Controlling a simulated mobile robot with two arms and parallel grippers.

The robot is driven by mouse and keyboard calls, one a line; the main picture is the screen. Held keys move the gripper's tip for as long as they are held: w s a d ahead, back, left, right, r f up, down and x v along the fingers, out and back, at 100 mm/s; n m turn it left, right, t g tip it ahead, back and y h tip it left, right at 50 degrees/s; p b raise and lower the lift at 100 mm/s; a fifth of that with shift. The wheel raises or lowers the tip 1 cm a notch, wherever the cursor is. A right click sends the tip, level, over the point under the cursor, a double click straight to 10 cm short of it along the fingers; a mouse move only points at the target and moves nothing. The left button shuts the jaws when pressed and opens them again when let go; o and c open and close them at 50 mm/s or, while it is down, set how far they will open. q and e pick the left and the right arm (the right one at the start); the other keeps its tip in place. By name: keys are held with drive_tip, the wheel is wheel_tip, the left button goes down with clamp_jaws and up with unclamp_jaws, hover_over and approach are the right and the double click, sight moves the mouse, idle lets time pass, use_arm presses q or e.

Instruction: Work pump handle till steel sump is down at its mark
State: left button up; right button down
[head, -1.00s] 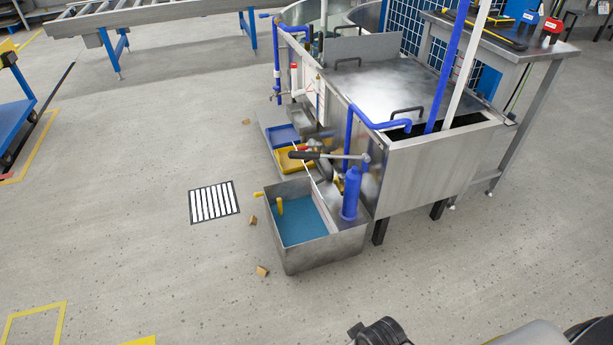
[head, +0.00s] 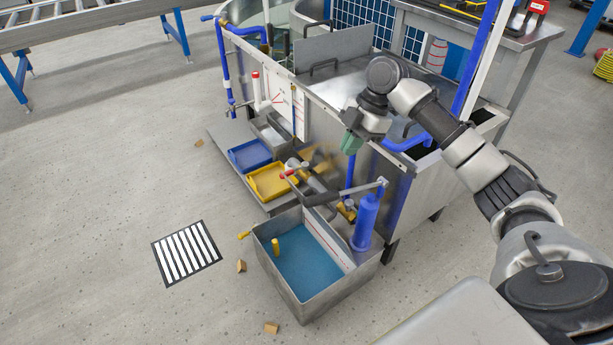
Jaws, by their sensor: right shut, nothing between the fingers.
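The steel sump (head: 348,279) is an open metal box on the floor holding blue liquid (head: 305,272). A pale scale strip (head: 325,236) runs along its inner right wall; its marks are too small to read. A yellow peg (head: 276,248) stands in the liquid. The blue pump (head: 366,222) stands at the sump's right end. Its pump handle (head: 322,198), a lever with a dark grip, reaches left over the sump. My right gripper (head: 350,143) is shut and empty, above and apart from the handle, in front of the steel tank. My left gripper is out of view.
The steel tank (head: 385,175) with blue pipes stands behind the pump. Blue (head: 250,155) and yellow (head: 272,182) trays sit on a low shelf beside it. A striped floor grate (head: 186,253) and small brown blocks lie on open floor at left.

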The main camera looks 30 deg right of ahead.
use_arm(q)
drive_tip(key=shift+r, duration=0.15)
use_arm(e)
drive_tip(key=shift+d+r, duration=0.15)
drive_tip(key=shift+r, duration=0.35)
drive_tip(key=b, duration=0.3)
approach(321, 197)
drive_tip(key=x, duration=0.6)
drive_tip(key=shift+f+b, duration=0.1)
drive_tip(key=shift+b, duration=0.3)
drive_tip(key=shift+w+a+f, duration=0.1)
drive_tip(key=shift+a+f, duration=0.15)
drive_tip(key=shift+f, duration=0.15)
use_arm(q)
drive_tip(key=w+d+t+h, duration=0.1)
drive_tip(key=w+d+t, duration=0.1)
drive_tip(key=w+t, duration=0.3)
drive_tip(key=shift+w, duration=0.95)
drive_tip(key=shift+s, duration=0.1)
